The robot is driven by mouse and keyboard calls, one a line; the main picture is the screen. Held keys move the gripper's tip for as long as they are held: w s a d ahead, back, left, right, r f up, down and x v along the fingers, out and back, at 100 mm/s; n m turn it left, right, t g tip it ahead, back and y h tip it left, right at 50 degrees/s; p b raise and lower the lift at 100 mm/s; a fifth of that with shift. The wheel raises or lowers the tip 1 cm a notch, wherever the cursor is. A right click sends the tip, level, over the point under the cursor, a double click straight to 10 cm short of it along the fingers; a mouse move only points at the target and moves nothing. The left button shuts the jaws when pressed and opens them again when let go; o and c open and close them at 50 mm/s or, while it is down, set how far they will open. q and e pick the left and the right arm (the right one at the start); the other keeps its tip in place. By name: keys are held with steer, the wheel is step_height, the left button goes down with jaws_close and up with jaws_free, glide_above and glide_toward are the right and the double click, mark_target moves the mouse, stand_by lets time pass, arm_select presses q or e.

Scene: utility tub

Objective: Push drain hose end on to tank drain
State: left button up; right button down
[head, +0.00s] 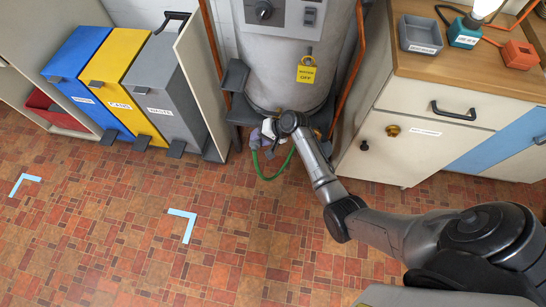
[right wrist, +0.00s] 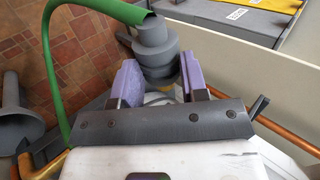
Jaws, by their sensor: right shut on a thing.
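The tank (head: 285,75) is a tall grey cylinder on dark feet at the top middle of the head view. The green drain hose (head: 266,178) hangs in a loop in front of its base. In the right wrist view the hose (right wrist: 48,70) arches to a stepped grey hose end (right wrist: 157,48). My right gripper (head: 264,133) is low at the tank's front. Its purple-padded fingers (right wrist: 158,80) are shut on the grey hose end. I cannot make out the tank drain or whether the hose end touches it. My left gripper is not in view.
Copper pipes (head: 348,75) run down beside the tank. Blue, yellow and grey bins (head: 120,80) stand at left, with a panel (head: 203,80) between them and the tank. A wooden-topped cabinet (head: 440,125) stands at right. The tiled floor in front is clear.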

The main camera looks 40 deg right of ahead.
steer(key=s+d+f+m+t+b, duration=0.1)
steer(key=s+d+f, duration=0.1)
steer(key=s+f, duration=0.45)
steer(key=w+d+f+b, duration=0.1)
steer(key=w+d+b, duration=0.3)
steer(key=w+b, duration=0.1)
steer(key=shift+w+d+f+b, duration=0.2)
steer(key=shift+d+f+b, duration=0.1)
steer(key=shift+b, duration=0.25)
stand_by(0.5)
steer(key=shift+s+d+r+p, duration=0.2)
steer(key=shift+r+p, duration=0.1)
steer(key=shift+p, duration=0.5)
stand_by(0.6)
steer(key=shift+w+d, duration=0.45)
steer(key=shift+d, duration=0.05)
steer(key=shift+w+d+b, duration=0.4)
steer(key=shift+d, duration=0.05)
stand_by(0.4)
